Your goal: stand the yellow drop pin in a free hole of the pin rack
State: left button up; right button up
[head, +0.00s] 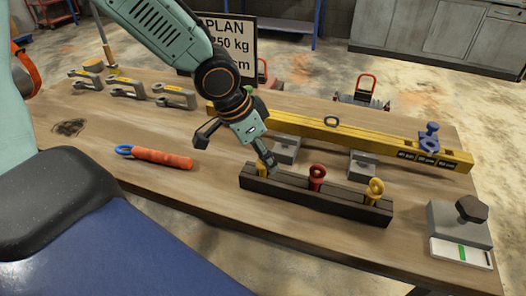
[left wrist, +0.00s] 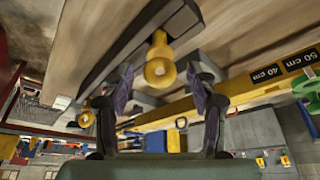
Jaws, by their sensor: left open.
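The dark pin rack (head: 300,196) lies along the table's front. A yellow pin (head: 262,169) stands at its left end, partly hidden by my left gripper. A red pin (head: 317,178) stands near the rack's middle and another yellow pin (head: 375,191) near its right end. My left gripper (head: 238,148) is open at the left end. In the left wrist view the yellow pin (left wrist: 160,68) shows upright between the parted fingers, apart from both. The other yellow pin (left wrist: 87,118) shows farther left. How deep the left-end pin sits is hidden.
A red-handled tool (head: 163,158) lies left. The front-left table is clear.

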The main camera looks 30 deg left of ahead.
pick_arm(q)
notch_tip(320, 180, up, 10)
jog(key=shift+r, duration=0.1)
dwell(0.6)
dwell(0.6)
